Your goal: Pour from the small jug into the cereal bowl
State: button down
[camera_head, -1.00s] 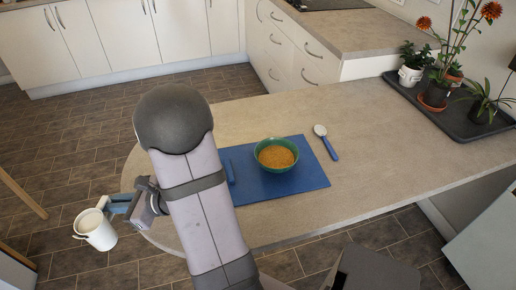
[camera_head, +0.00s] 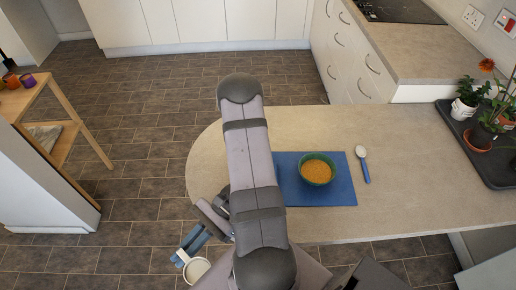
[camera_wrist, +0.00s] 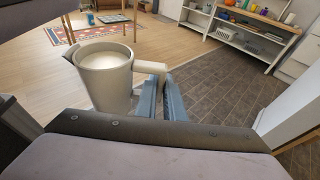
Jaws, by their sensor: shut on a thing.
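The small jug (camera_head: 196,268) is white and holds a pale liquid. In the wrist view the jug (camera_wrist: 106,82) stands upright, its spout to the left and its handle to the right. My gripper (camera_head: 190,252) has blue fingers and is shut on the jug's handle, left of the counter and over the floor. In the wrist view my gripper (camera_wrist: 163,95) shows at the handle. The cereal bowl (camera_head: 318,169) is green, filled with orange-brown cereal, and sits on a blue mat (camera_head: 330,195) on the counter. My arm covers the mat's left edge.
A spoon (camera_head: 363,165) with a blue handle lies right of the mat. A black tray of potted plants (camera_head: 480,150) stands at the far right of the counter (camera_head: 410,150). A wooden shelf unit (camera_head: 75,125) stands at the left. The counter between spoon and plants is clear.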

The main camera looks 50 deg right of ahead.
aim_at(205, 267)
jog(key=s+d+r+n+g+h+p, duration=0.1)
jog(key=s+d+r+n+g+p, duration=0.1)
jog(key=s+r+n+g+p, duration=0.5)
jog(key=s+d+r+n+g+h+p, duration=0.4)
jog(key=s+d+n+g+h, duration=0.5)
jog(key=s+d+h, duration=0.4)
jog(key=s+d+f+n+t+h+b, duration=0.1)
jog(key=d+f+n+h+b, duration=0.2)
jog(key=d, duration=0.3)
jog(key=s+d+f+n+t+h+b, duration=0.1)
jog(key=d+f+n+t+h+b, duration=0.1)
jog(key=d+f+n+h+b, duration=0.2)
jog(key=s+d+f+n+t+h+b, duration=0.1)
jog(key=d+f+n+t+h+b, duration=0.1)
jog(key=d+f+b, duration=0.3)
jog(key=shift+s+d+n+h, duration=0.2)
jog(key=shift+d+n+h, duration=0.2)
jog(key=shift+d, duration=0.7)
jog(key=shift+s+d+n+h, duration=0.15)
jog(key=shift+d+n+h, duration=0.2)
jog(key=shift+d, duration=0.75)
jog(key=shift+w+d+f+n+h+b, duration=0.1)
jog(key=shift+d+f+n+h+b, duration=0.25)
jog(key=shift+f+b, duration=0.35)
jog(key=w+d+r+n+y+p, duration=0.1)
jog(key=w+d+r+n+p, duration=0.2)
jog(key=r+p, duration=0.5)
jog(key=shift+w+d+r+g+p, duration=0.2)
jog(key=shift+g+p, duration=0.2)
jog(key=shift+p, duration=0.35)
